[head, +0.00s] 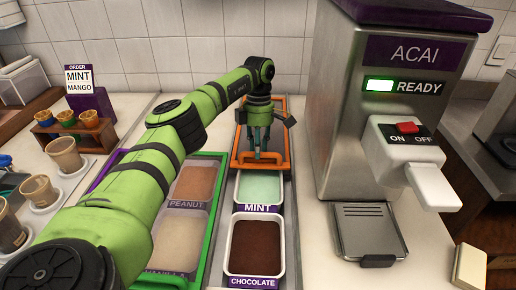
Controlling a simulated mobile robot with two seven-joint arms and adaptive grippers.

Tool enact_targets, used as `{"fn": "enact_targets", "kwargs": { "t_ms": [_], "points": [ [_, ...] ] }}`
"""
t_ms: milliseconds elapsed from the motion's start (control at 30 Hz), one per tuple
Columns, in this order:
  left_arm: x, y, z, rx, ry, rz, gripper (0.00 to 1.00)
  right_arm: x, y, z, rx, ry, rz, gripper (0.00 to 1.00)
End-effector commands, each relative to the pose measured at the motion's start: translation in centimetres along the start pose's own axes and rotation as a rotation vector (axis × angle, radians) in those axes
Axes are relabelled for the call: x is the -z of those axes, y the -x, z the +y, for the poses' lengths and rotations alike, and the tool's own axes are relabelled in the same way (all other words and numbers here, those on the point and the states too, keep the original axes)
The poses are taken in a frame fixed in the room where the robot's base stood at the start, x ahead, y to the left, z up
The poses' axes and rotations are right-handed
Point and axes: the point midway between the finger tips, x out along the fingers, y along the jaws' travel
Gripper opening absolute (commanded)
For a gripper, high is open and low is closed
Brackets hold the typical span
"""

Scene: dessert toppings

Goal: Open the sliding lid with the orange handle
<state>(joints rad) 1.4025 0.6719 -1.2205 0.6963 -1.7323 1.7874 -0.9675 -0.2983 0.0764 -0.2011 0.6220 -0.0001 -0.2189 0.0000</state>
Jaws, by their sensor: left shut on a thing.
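The sliding lid with the orange handle (279,163) sits over the far part of the right-hand topping row. In front of it the mint tub (258,186) and the chocolate tub (256,247) lie uncovered. My left gripper (262,155) points down at the lid's near end and is shut on the orange handle. Its fingers partly hide the handle. My right gripper is not in view.
A green-framed lid (206,237) covers peanut and vanilla tubs, partly behind my left arm. A grey acai machine (341,120) stands close on the right. Several cups (64,154) and a mint-mango order sign (78,79) are at left.

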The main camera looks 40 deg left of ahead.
Motion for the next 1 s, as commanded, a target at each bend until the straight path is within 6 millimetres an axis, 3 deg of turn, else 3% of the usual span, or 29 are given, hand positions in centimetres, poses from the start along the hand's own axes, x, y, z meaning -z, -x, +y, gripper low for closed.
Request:
{"fn": "enact_targets", "kwargs": {
  "t_ms": [200, 233, 267, 300, 667, 1000],
  "points": [
    [-0.2, 0.1, 0.0, -0.002, -0.002, -0.006, 0.0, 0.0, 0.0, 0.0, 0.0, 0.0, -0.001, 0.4],
    [-0.2, 0.1, 0.0, -0.002, -0.002, -0.006, 0.34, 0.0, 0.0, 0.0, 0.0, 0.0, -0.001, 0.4],
    [-0.2, 0.1, 0.0, -0.002, -0.002, -0.006, 0.46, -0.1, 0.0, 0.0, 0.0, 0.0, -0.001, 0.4],
    [-0.2, 0.1, 0.0, -0.002, -0.002, -0.005, 0.5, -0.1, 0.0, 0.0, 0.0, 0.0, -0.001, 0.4],
    [-0.1, 0.4, 0.0, -0.002, -0.001, -0.002, 0.5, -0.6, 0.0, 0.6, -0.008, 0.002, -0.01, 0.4],
    [-0.2, 5.7, 0.0, -0.003, 0.0, -0.003, 0.5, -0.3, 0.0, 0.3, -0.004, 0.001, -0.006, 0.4]
  ]
}}
